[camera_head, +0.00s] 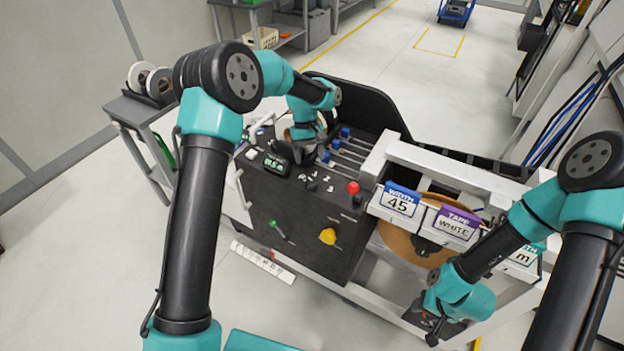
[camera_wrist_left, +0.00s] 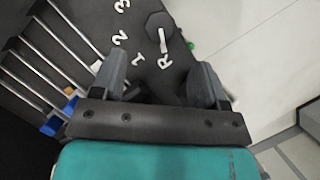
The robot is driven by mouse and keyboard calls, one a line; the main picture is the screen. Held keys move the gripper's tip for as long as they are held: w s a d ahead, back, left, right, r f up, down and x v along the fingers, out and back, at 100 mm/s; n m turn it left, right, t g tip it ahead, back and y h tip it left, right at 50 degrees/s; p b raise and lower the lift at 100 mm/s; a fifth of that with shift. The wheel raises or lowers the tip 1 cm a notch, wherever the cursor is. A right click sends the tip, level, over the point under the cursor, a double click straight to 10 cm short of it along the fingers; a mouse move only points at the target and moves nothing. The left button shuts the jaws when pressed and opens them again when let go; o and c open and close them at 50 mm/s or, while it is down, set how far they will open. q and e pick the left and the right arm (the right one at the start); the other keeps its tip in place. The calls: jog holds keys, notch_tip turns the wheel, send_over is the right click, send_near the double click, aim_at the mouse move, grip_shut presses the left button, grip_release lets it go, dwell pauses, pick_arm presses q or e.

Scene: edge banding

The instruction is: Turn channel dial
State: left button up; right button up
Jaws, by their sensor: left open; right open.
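The channel dial (camera_wrist_left: 160,24) is a dark faceted knob on the black panel, seen at the top of the left wrist view. White labels R, 1, 2 and 3 (camera_wrist_left: 120,36) curve around it. A short white mark shows on its R side. In the head view the dial (camera_head: 312,187) is small beside the labels. My left gripper (camera_wrist_left: 158,75) is open, with its two grey fingers apart and the dial beyond and between them. In the head view its fingers are mostly hidden by the wrist. My right gripper (camera_head: 434,336) is open and low at the right, by the machine's front.
The black panel (camera_head: 290,225) also carries a green display (camera_head: 275,164), a red knob (camera_head: 353,187), a yellow knob (camera_head: 327,236) and a green-tipped lever (camera_head: 277,228). Blue-ended rods (camera_head: 345,133) lie behind the dial. Signs for width 45 (camera_head: 400,201) and white tape (camera_head: 456,225) stand right.

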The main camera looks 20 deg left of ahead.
aim_at(312, 181)
pick_arm(q)
jog(key=x, duration=0.8)
jog(key=shift+f, duration=0.25)
jog(key=c, duration=0.9)
jog(key=shift+d, duration=0.1)
